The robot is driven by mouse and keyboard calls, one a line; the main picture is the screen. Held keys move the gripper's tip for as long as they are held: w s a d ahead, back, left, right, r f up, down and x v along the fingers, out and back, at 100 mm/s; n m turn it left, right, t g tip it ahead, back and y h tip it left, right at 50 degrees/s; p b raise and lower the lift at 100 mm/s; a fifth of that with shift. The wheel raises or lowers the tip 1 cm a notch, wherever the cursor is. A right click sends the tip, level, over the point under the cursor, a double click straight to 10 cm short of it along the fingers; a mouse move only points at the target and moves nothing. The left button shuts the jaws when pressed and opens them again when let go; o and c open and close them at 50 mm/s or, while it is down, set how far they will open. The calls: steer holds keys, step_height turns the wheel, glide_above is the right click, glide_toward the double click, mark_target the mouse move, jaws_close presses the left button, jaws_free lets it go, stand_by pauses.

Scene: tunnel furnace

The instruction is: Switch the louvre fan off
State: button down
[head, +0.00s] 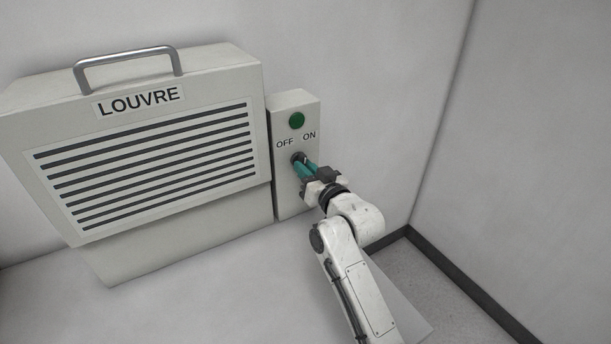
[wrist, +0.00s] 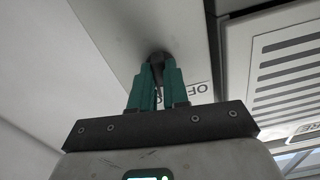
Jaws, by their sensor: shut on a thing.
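The louvre fan (head: 150,150) is a pale box with a "LOUVRE" label, dark slats and a metal handle on top, at the left of the head view. Beside it is a narrow switch box (head: 291,207) with a green round lamp (head: 297,120) and the words OFF and ON. A dark rotary switch (head: 298,157) sits below the words. My gripper (head: 304,170) has teal fingers shut on this switch. In the wrist view the fingers (wrist: 157,84) close around the dark knob (wrist: 158,58). The fingers partly hide the knob, so its exact setting is unclear.
Pale walls (head: 390,60) meet in a corner to the right of the switch box, with a dark skirting strip (head: 470,290) along the grey floor. The fan stands close on the left of the switch box.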

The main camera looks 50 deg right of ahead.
steer(key=shift+d+n+b, duration=0.15)
steer(key=shift+n+b, duration=1.75)
steer(key=shift+n, duration=1.8)
steer(key=c, duration=1.1)
jaws_free()
steer(key=shift+s, duration=0.1)
steer(key=b+v, duration=0.1)
steer(key=v, duration=0.9)
steer(key=shift+s+b, duration=0.3)
steer(key=shift+s, duration=0.05)
